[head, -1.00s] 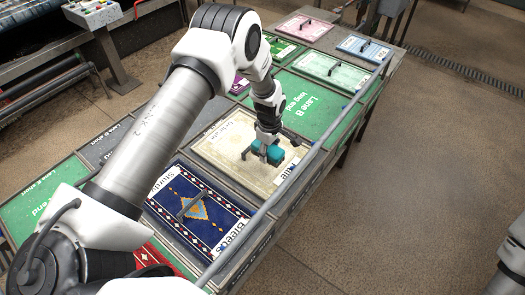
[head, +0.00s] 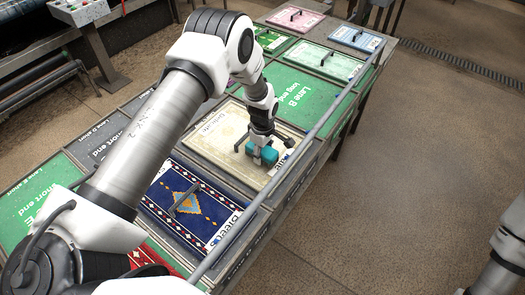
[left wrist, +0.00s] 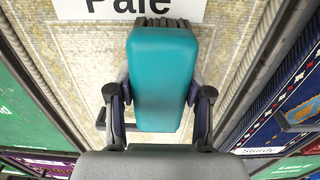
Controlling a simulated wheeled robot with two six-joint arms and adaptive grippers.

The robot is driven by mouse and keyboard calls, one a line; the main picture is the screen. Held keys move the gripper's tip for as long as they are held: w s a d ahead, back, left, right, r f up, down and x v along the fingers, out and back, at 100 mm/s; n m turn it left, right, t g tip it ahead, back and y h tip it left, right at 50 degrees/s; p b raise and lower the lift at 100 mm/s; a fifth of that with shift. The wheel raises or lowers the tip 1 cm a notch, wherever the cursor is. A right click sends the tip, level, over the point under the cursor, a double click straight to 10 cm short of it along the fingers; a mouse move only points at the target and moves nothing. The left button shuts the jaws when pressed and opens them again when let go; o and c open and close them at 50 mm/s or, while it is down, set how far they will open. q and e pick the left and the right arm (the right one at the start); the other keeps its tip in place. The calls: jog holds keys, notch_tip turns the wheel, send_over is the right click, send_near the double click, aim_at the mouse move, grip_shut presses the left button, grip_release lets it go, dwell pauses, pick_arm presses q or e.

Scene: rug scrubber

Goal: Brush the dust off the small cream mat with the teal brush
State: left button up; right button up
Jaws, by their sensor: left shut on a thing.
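The cream mat (head: 215,140) lies on the table, with a white "Delicate" label at its far left and a "Pale" label at its near right edge. It also shows in the left wrist view (left wrist: 75,60). My left gripper (head: 262,150) is shut on the teal brush (head: 265,156), over the near right part of the mat. In the left wrist view the brush (left wrist: 163,80) sits between both fingers, its dark bristles beside the "Pale" label. I cannot tell whether the bristles touch the mat. Dust is not clearly visible. My right gripper is out of view.
A blue patterned mat (head: 165,200) with a handle lies nearer, and the green "Lane B" panel (head: 300,100) lies beyond. A grey rail (head: 325,115) runs along the table's right edge. Pink (head: 283,16) and pale green (head: 340,66) mats lie farther off.

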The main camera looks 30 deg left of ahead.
pick_arm(q)
jog(key=shift+f+b, duration=0.45)
jog(key=shift+f, duration=0.1)
